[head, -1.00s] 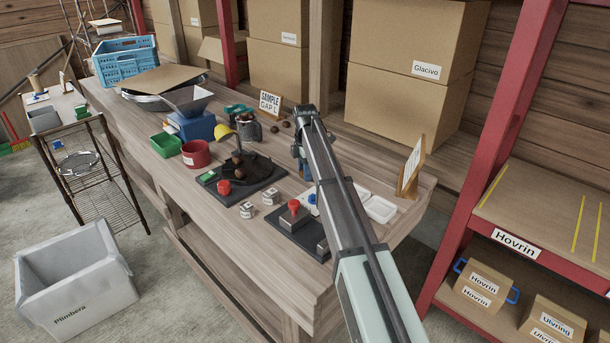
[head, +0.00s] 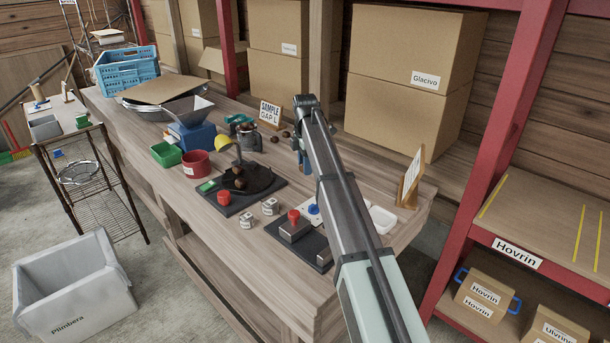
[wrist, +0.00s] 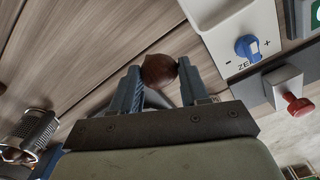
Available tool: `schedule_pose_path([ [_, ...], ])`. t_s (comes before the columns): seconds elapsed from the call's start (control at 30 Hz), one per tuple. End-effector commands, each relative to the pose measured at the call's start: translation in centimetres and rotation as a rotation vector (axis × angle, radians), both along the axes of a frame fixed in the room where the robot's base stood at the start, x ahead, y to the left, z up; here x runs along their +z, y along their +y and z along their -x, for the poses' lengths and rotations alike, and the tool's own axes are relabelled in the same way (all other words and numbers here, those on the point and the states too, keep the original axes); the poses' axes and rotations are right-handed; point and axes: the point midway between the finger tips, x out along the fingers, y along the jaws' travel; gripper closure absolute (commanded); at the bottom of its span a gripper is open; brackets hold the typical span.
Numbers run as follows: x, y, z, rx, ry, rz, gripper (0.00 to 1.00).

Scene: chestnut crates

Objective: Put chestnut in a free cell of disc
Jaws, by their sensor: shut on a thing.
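My gripper (wrist: 160,82) is shut on a brown chestnut (wrist: 160,70), which sits between its two blue fingertips in the wrist view. In the head view my gripper (head: 303,163) hangs over the bench, to the right of the disc, and the held chestnut cannot be made out. The dark round disc (head: 263,181) lies on a black base with a red button. Brown chestnuts lie at its left side, under a yellow lamp-like shade. The disc's cells are too small to tell apart, so which are free is unclear.
A white scale (wrist: 243,28) with a blue knob is close to the gripper, beside a red-knobbed box (wrist: 285,88). Loose chestnuts (head: 285,134) lie behind, near the sample sign (head: 270,114). A red pot (head: 196,164) stands left.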

Motion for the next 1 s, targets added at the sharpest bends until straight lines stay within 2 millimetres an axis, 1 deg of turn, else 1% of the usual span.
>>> schedule_pose_path([
  [0.03,0.9,0.0,-0.1,0.0,-0.002,-0.001,0.84],
  [0.1,1.9,0.0,-0.1,0.0,-0.001,0.0,0.84],
  [0.2,2.7,0.3,0.0,0.004,0.0,0.0,0.84],
  [0.27,3.1,1.0,0.1,0.011,-0.001,0.0,0.84],
  [0.33,3.5,2.2,0.4,0.026,-0.001,0.0,0.84],
  [0.37,3.6,3.0,0.6,0.035,-0.002,-0.001,0.84],
  [0.47,4.2,6.1,0.7,0.071,-0.005,-0.002,0.84],
  [0.5,4.4,7.6,0.8,0.087,-0.007,-0.001,0.84],
  [0.6,5.2,11.0,0.2,0.122,-0.011,-0.001,0.84],
  [0.73,6.2,14.5,-0.8,0.148,-0.015,0.002,0.84],
  [0.8,6.7,15.4,-1.9,0.136,-0.015,0.006,0.84],
  [0.9,7.0,15.4,-2.8,0.104,-0.012,0.011,0.84],
  [1.0,6.8,15.2,-2.6,0.068,-0.01,0.014,0.84],
])
